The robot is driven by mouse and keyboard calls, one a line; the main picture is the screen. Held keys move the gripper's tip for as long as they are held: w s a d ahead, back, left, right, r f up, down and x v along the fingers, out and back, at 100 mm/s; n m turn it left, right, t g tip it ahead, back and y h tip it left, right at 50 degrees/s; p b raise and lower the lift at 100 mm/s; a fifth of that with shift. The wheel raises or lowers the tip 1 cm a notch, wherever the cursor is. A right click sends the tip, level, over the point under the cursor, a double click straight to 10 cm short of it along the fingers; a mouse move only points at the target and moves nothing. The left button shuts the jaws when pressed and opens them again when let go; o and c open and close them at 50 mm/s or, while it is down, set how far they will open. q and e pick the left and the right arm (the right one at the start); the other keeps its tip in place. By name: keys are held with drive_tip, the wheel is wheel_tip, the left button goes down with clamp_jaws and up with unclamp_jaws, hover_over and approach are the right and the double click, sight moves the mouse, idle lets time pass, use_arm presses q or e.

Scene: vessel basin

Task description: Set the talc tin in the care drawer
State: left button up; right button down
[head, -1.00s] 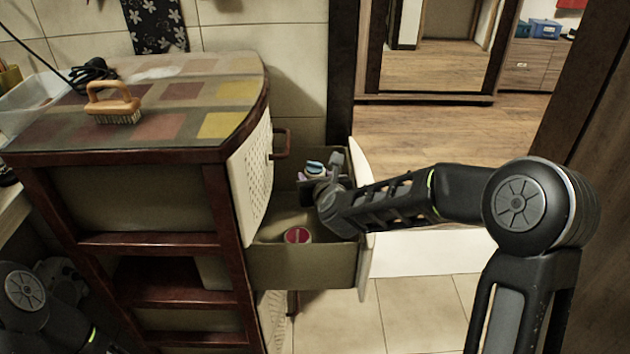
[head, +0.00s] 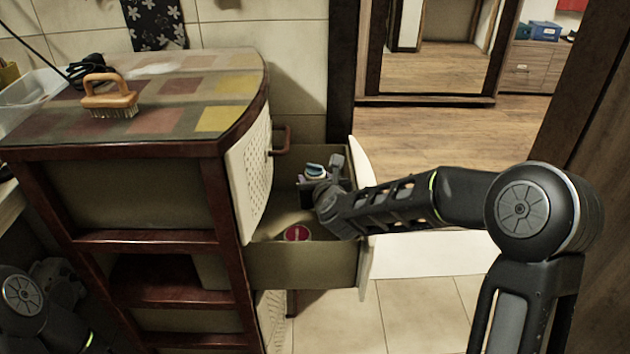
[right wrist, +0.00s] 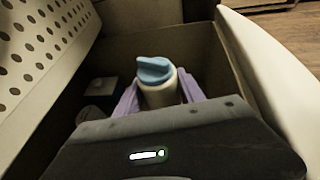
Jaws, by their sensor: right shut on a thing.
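The talc tin (head: 314,169) is a pale container with a blue cap. It also shows upright in the right wrist view (right wrist: 158,88). My right gripper (head: 318,184) is shut on it, with purple fingers on both sides of the tin in the wrist view. The tin and gripper are within the outline of the open care drawer (head: 305,268), towards its back. The tin's lower part and base are hidden, so I cannot tell whether it touches the drawer floor. My left gripper is not in view; only parts of my left arm show at the lower left.
A round pink-red lidded thing (head: 298,233) lies in the front of the drawer. A perforated cream door (head: 250,175) with a handle stands close on the left. A wooden brush (head: 110,96) lies on the cabinet top (head: 175,120). Tiled floor is clear at the lower right.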

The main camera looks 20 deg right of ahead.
drive_tip(key=c, duration=0.7)
unclamp_jaws()
drive_tip(key=shift+r, duration=0.1)
drive_tip(key=shift+r+p, duration=0.4)
drive_tip(key=shift+p, duration=0.2)
drive_tip(key=shift+r+p, duration=0.35)
drive_tip(key=shift+p, duration=0.15)
drive_tip(key=v, duration=1.1)
drive_tip(key=shift+s+p, duration=0.35)
drive_tip(key=shift+s, duration=0.15)
